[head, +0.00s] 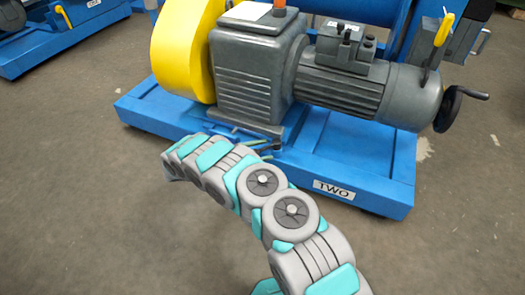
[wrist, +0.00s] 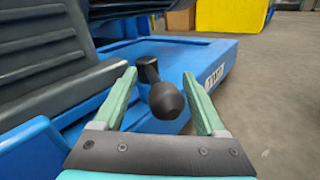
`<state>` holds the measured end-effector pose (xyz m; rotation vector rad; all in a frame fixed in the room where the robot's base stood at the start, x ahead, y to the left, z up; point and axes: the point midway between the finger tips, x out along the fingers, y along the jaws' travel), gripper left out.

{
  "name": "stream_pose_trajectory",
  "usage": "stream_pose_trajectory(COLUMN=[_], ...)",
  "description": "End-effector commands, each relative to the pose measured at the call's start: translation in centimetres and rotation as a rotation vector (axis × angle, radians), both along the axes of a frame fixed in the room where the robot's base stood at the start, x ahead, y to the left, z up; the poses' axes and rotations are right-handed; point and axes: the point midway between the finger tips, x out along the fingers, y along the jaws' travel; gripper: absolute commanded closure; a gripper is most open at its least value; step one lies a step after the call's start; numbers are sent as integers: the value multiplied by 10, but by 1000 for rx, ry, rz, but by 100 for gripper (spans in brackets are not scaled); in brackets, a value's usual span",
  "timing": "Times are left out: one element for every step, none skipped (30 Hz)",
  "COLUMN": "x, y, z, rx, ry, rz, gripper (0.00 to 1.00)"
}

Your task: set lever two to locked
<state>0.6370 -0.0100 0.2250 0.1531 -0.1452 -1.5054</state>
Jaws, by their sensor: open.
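The blue base (head: 370,180) of the machine carries a plate reading TWO (head: 333,190). In the wrist view, a short dark lever with a round black knob (wrist: 167,101) stands at the base. My gripper (wrist: 159,74) is open, with one green finger on each side of the lever and a gap to each. In the head view, my gripper (head: 258,146) is low at the front of the base, below the grey gearbox (head: 245,85). There the lever (head: 279,146) is small and partly hidden by the fingers. Any markings for its positions cannot be made out.
A yellow guard (head: 185,50) stands left of the gearbox. A grey motor (head: 345,92) and a black handwheel (head: 452,108) are to the right. Another blue machine base (head: 60,40) is at the upper left. The floor in front is clear.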

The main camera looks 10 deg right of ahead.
Motion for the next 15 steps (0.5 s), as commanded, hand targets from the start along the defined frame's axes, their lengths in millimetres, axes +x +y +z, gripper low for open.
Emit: stream_pose_trajectory(x=[0, 0, 0, 0, 0, 0, 0, 0, 0, 0, -1, -2, -2, -3, -4], y=[1, 2, 3, 5, 7, 11, 14, 18, 24, 28, 33, 39, 44, 49, 55], z=[0, 0, 0, 0, 0, 0, 0, 0, 0, 0, 0, 0, -1, -1, -1], rx=[0, 0, 1, 1, 1, 1, 2, 3, 3, 3, 3, 1, 0, 1, 3], ry=[0, -1, -1, -2, -2, -3, -3, -3, -3, -3, -2, -2, -1, -1, -1], rz=[1, 1, 1, 2, 2, 2, 3, 4, 5, 5, 5, 4, 3, 1, 1], gripper=[27, 27, 27, 27, 27, 27, 27, 27, 27, 27, 27, 27, 27, 27, 27])
